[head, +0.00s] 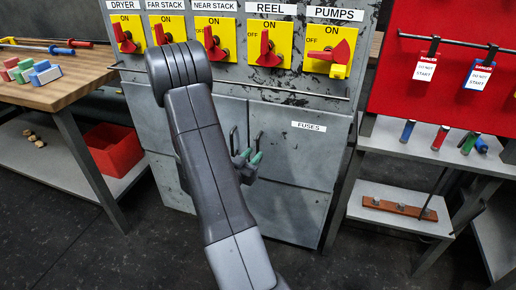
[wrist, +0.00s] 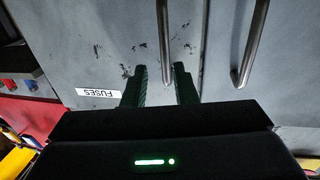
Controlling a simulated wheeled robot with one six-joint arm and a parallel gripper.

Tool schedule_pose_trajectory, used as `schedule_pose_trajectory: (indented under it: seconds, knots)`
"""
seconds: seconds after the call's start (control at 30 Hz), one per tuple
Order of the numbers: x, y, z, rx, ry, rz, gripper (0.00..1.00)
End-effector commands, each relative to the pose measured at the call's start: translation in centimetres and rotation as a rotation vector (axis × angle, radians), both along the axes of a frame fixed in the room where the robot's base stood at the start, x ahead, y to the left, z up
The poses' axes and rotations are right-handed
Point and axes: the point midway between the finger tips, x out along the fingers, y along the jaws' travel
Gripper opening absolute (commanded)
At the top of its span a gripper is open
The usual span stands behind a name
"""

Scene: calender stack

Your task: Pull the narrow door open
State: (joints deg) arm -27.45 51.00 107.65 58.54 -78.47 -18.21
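The grey cabinet has two doors side by side. The right door (head: 305,160), labelled FUSES, looks slightly narrower than the left door (head: 215,115). The right door's bar handle (head: 257,139) also shows in the wrist view (wrist: 163,30). The left door's handle (head: 233,138) shows at the right of the wrist view (wrist: 250,45). Both doors look shut. My gripper (head: 248,159) is open, its green-tipped fingers in front of the doors. In the wrist view the gripper (wrist: 162,75) has the right handle lined up between its fingertips; I cannot tell whether they touch it.
A thin rail (head: 290,92) runs across the cabinet above the doors, below red-handled switches. A wooden table (head: 60,90) stands at left with a red bin (head: 113,148) beneath. White shelves (head: 400,215) stand close at right. The dark floor in front is clear.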

Motion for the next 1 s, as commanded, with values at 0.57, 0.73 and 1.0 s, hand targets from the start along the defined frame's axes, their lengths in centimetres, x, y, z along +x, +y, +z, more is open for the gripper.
schedule_pose_trajectory:
  seconds: [0.57, 0.73, 1.0]
  knots:
    - [4.4, -2.4, 0.0, -0.001, 0.0, 0.0, 0.25]
    - [4.3, -2.4, 0.0, -0.001, 0.0, 0.0, 0.15]
    - [4.3, -2.4, 0.0, 0.0, 0.0, 0.0, 0.0]
